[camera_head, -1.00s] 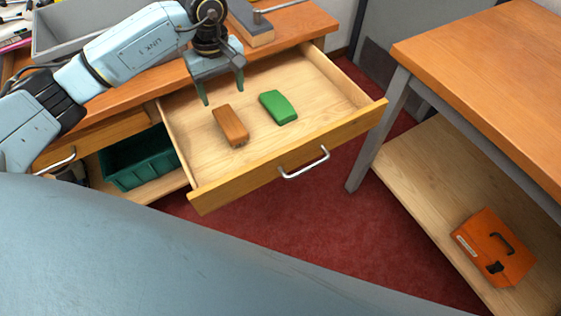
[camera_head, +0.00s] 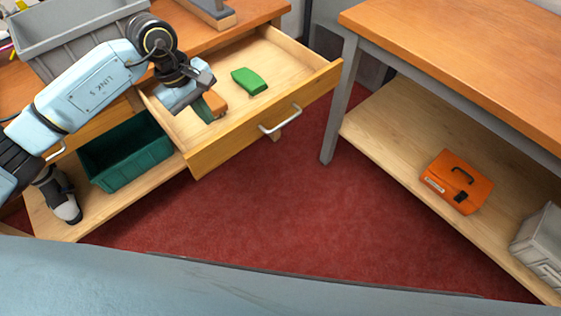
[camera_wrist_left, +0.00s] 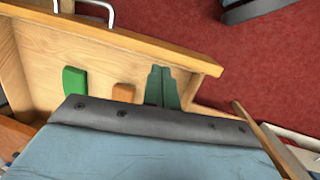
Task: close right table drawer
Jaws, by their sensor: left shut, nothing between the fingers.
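The right table drawer (camera_head: 262,130) stands open, pulled out from under the wooden bench top. Its front has a silver bar handle (camera_head: 280,119), which also shows at the top of the left wrist view (camera_wrist_left: 84,9). Inside lie a green block (camera_head: 249,81) and an orange-brown block (camera_head: 216,103), the latter partly hidden by my gripper. My left gripper (camera_head: 207,112) is over the drawer's left part, near the front panel. In the left wrist view its fingers (camera_wrist_left: 162,88) are together and empty, beside the drawer front's inner side; contact cannot be told. My right gripper is not in view.
A green bin (camera_head: 125,155) sits on the shelf below the drawer. A grey tray (camera_head: 75,35) is on the bench top. At right stands another table (camera_head: 470,50) with an orange case (camera_head: 456,182) on its lower shelf. Red floor (camera_head: 270,215) is clear between.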

